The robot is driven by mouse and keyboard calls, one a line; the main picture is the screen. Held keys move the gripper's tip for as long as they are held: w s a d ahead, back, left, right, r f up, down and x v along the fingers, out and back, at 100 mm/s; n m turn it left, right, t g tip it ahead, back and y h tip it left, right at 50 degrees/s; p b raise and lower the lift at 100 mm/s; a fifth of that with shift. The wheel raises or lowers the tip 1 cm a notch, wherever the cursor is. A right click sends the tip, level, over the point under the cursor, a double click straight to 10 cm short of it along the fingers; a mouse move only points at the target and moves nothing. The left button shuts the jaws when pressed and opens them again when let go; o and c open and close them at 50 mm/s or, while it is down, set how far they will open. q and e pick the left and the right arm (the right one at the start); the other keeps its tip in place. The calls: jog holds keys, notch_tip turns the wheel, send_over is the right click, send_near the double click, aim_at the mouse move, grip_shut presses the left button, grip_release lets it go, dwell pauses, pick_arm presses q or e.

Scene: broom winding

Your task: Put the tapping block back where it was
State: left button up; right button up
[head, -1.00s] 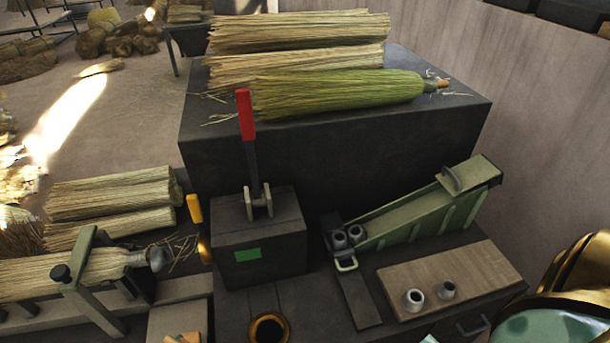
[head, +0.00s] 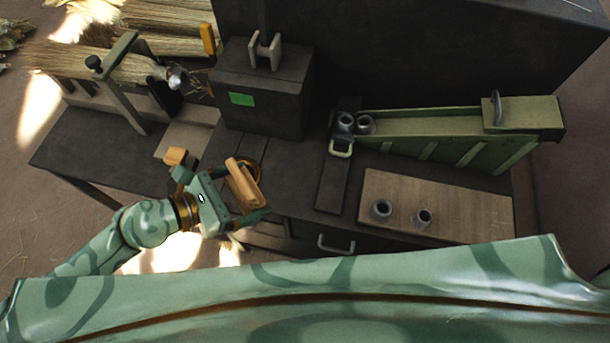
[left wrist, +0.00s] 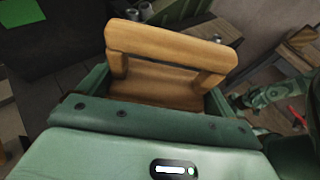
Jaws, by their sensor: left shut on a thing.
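My left gripper (head: 236,200) is shut on a wooden block with a bar handle, the tapping block (head: 243,183). The block is held over the front of the bench, left of the drawer handle. In the left wrist view the tapping block (left wrist: 170,62) sits between the green fingers, its handle bar crossing the top. Its underside is hidden, and I cannot tell whether it touches anything. A part of what looks like my right arm shows at the right of the left wrist view; its jaws are too small to read.
A brass ring (head: 256,164) in the bench is partly hidden behind the block. A small orange-wood piece (head: 176,157) stands left of it. The dark box with a green label (head: 241,99) stands behind. A wooden board with two metal collars (head: 455,190) and a green ramp (head: 440,145) are right.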

pick_arm(q)
jog(key=w+d+f+b, duration=0.2)
jog(key=w+d+f, duration=0.2)
jog(key=w+d+f+b, duration=0.2)
jog(key=w+d+f, duration=0.2)
jog(key=w+f, duration=0.1)
jog(key=shift+w+d+b, duration=0.2)
jog(key=shift+w+b, duration=0.05)
jog(key=shift+b, duration=0.1)
jog(key=f+b, duration=0.1)
jog(key=f, duration=0.1)
jog(key=f+b, duration=0.1)
jog(key=f, duration=0.1)
jog(key=shift+w+d+b, duration=0.25)
jog(key=shift+w+b, duration=0.05)
jog(key=shift+r, duration=0.1)
